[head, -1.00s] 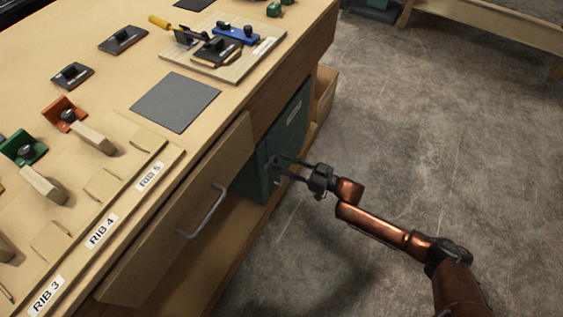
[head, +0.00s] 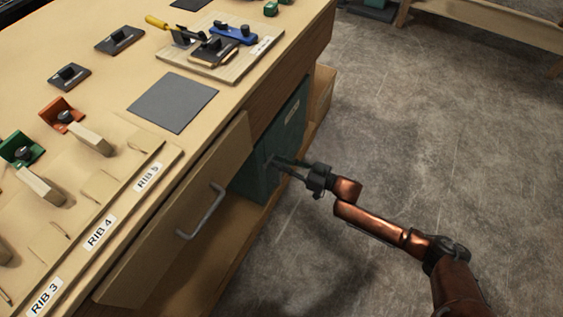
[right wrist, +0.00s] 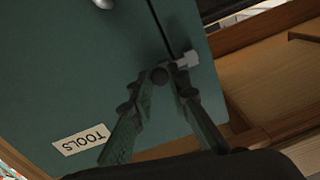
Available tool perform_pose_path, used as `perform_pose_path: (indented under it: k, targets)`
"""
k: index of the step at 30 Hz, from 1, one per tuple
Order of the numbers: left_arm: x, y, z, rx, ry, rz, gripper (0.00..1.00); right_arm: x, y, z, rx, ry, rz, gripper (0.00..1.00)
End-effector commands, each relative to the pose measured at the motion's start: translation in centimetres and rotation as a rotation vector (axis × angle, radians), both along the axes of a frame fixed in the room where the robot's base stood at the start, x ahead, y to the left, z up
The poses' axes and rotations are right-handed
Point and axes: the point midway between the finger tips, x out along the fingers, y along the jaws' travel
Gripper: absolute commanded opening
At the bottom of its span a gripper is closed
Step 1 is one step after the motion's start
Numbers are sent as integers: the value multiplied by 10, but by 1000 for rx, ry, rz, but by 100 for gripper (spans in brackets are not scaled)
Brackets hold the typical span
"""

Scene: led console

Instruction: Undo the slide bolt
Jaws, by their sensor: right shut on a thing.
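A dark green cabinet (head: 290,125) labelled TOOLS stands under the workbench; its door (right wrist: 80,65) fills much of the right wrist view. The slide bolt shows there as a dark round knob (right wrist: 160,75) beside a pale metal piece (right wrist: 187,60), close to the dark seam at the door's edge. My right gripper (head: 273,163) reaches the cabinet front from the right. In the right wrist view its two fingers (right wrist: 164,84) close together on the knob. The fingertips partly hide the bolt. My left gripper is not in view.
A drawer front with a metal handle (head: 203,212) sits left of the cabinet. The bench top (head: 110,80) above bears a grey mat (head: 173,102), a board with tools (head: 222,68) and several clamps. The grey floor (head: 440,150) to the right is open.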

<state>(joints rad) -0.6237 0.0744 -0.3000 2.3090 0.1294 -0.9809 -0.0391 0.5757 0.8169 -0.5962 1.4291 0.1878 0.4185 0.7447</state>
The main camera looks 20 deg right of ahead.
Motion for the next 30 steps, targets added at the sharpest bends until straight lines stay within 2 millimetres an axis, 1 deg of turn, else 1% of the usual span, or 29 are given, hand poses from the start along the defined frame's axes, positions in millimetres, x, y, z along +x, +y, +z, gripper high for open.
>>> perform_pose_path:
  k: [8,11,15,23,24,30]
  targets:
    - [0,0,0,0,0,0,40,0,-1,-1,-1,1,-1,0]
    - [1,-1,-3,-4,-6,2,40,6,-8,-3,-3,2,-2,0]
    - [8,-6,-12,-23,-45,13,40,17,-23,-4,-3,3,-2,0]
    - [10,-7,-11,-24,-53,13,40,19,-26,-1,-1,3,-7,0]
    - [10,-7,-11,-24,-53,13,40,19,-26,-1,-1,3,-8,18]
    - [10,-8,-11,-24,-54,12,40,19,-26,0,-1,1,-6,32]
